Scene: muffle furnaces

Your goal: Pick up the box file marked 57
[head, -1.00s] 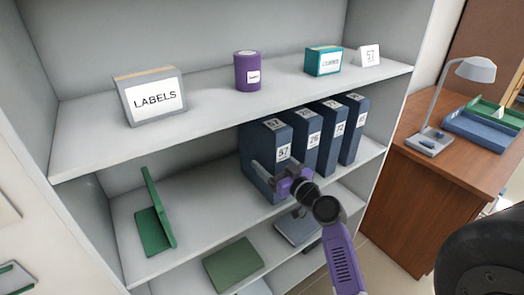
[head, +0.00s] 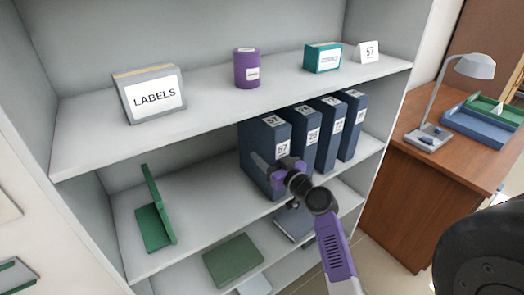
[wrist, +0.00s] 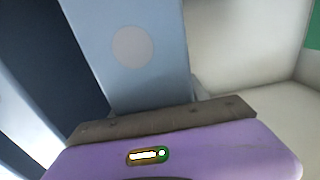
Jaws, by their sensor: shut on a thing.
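The box file marked 57 (head: 262,158) is dark blue and stands upright at the left end of a row on the middle shelf. White labels reading 57 show on its top and spine. My gripper (head: 278,166) is shut on its spine side, below the spine label, and covers part of it. In the wrist view the blue spine (wrist: 170,85) with a pale round spot fills the middle, right beyond my purple gripper. I cannot tell whether the file's base is clear of the shelf.
Several similar files, including one marked 72 (head: 331,140), stand close to its right. The upper shelf (head: 205,105) lies just above, holding a LABELS box (head: 153,97), a purple tin (head: 247,69), a teal box (head: 323,58) and a 57 card (head: 368,53). Green bookend (head: 157,215) left, with bare shelf between.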

